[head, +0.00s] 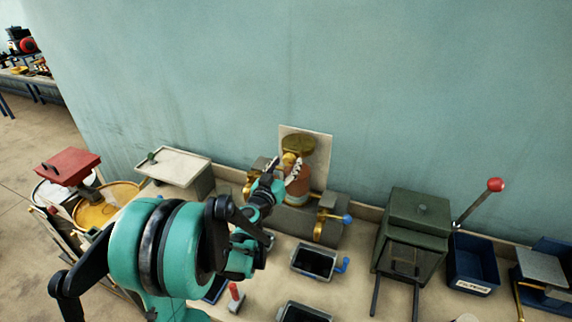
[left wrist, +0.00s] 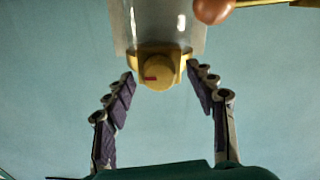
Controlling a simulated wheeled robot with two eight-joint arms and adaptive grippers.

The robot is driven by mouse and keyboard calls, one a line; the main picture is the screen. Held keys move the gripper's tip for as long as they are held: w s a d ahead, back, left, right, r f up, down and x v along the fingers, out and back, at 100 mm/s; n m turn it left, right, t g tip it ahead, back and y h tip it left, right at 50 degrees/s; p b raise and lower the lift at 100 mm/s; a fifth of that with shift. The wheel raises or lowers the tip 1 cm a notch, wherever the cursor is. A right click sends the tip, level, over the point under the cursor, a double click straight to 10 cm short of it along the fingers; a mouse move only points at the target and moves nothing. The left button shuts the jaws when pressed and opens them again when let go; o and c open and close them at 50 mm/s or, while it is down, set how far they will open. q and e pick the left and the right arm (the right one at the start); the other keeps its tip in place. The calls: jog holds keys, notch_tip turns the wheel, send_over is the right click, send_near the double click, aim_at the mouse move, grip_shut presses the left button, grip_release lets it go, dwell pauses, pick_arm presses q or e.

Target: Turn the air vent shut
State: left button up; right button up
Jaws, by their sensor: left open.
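The air vent is a round yellow knob (left wrist: 157,73) with a red mark on its face, seen in the left wrist view at the upper middle, on a yellow collar. In the head view the vessel (head: 297,198), copper-coloured with an olive-gold top, stands against a pale panel; my gripper partly hides its left side. My left gripper (head: 291,168) is at its upper front. In the left wrist view its two fingers are open, with the tips on either side of the knob and visible gaps between. My right gripper is not in view.
A pale wall panel (head: 318,143) stands behind the vessel. A blue-knobbed tap (head: 347,219) is to its right. A dark green box (head: 419,212), a red-knobbed lever (head: 495,185) and a blue bin (head: 473,262) stand farther right. Small dark trays (head: 315,262) lie in front.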

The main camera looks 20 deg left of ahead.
pick_arm(q)
jog(key=shift+w, duration=0.1)
jog(key=c, duration=1.2)
jog(key=shift+o, duration=0.2)
jog(key=shift+n, duration=0.3)
jog(key=n+b, duration=0.1)
jog(key=n, duration=0.2)
jog(key=shift+b, duration=0.4)
jog(key=n+b, duration=0.1)
jog(key=n, duration=0.3)
jog(key=shift+n+b, duration=0.3)
jog(key=n+b, duration=0.1)
jog(key=n, duration=0.3)
jog(key=n+b, duration=0.1)
jog(key=n, duration=0.4)
jog(key=shift+n, duration=0.5)
